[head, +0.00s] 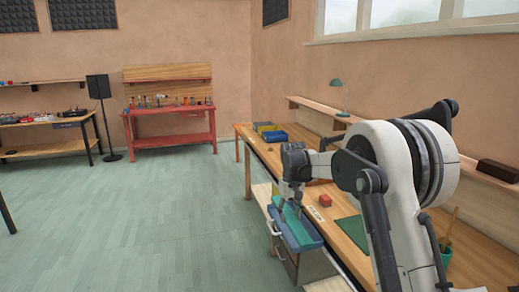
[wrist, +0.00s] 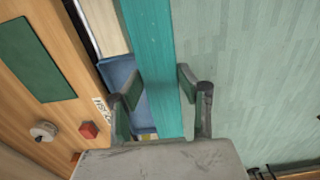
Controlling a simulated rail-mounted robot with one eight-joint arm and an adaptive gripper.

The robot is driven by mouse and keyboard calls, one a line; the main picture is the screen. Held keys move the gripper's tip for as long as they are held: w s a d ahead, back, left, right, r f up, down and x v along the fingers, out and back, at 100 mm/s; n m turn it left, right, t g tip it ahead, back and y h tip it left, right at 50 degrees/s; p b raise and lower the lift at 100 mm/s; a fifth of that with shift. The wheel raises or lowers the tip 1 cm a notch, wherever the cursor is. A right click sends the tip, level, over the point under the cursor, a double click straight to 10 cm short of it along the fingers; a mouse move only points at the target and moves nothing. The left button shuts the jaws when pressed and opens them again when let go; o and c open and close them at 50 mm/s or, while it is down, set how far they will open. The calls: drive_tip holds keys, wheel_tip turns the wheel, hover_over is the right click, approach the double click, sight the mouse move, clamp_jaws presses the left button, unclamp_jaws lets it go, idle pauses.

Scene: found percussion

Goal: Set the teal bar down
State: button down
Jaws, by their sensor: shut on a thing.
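The long teal bar (wrist: 152,55) runs between my fingers in the wrist view, from the top edge down to my palm. My gripper (wrist: 160,88) is shut on it. In the head view the bar (head: 293,222) and my gripper (head: 290,203) are beside the front edge of the wooden bench (head: 262,153). The bar is over a blue tray-like surface (head: 312,241) that juts out from the bench; this blue surface also shows behind the bar in the wrist view (wrist: 121,74). I cannot tell whether the bar touches it.
On the bench are a red block (head: 325,201), a white label (head: 315,214), a green mat (head: 353,231) and blue and yellow boxes (head: 273,136). A round knob-like item (wrist: 43,131) is near the red block. Open floor (head: 150,220) lies left of the bench.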

drive_tip(key=s+d+f+m+b, duration=0.1)
drive_tip(key=s+d+f+b, duration=0.3)
drive_tip(key=s+f, duration=0.7)
drive_tip(key=s+d+f+m+b, duration=0.2)
drive_tip(key=s+d+f+b, duration=0.3)
drive_tip(key=s+f, duration=0.6)
drive_tip(key=shift+s+f, duration=0.3)
drive_tip(key=shift+f, duration=0.2)
